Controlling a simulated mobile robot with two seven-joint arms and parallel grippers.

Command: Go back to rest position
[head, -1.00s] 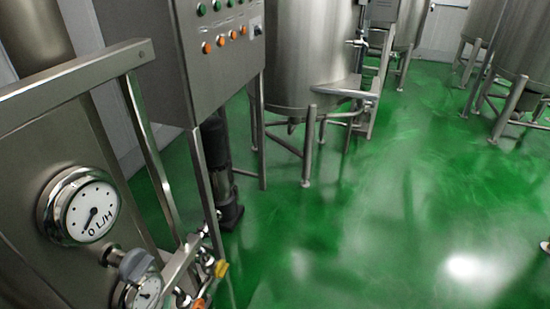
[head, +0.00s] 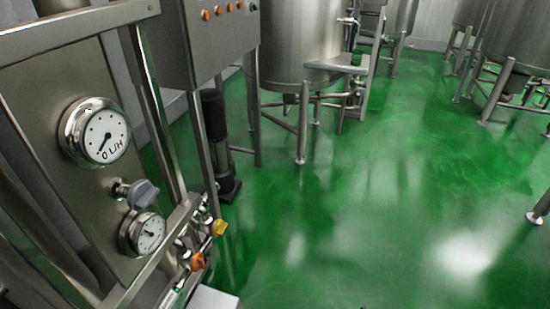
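Neither of my grippers shows in the head view. The processing rig stands close on the left, with a steel panel (head: 52,110) that carries a large round gauge (head: 95,131) marked L/H. A smaller gauge (head: 143,234) sits below it, beside a grey knob (head: 142,195). An orange valve handle (head: 197,261) and a yellow valve handle (head: 219,227) are at the rig's lower right.
A control box (head: 209,45) with orange buttons stands behind the rig, with a dark pump (head: 213,130) below. Steel tanks on legs stand at the back (head: 300,45) and at the right (head: 520,40). The green floor (head: 370,200) between them is clear.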

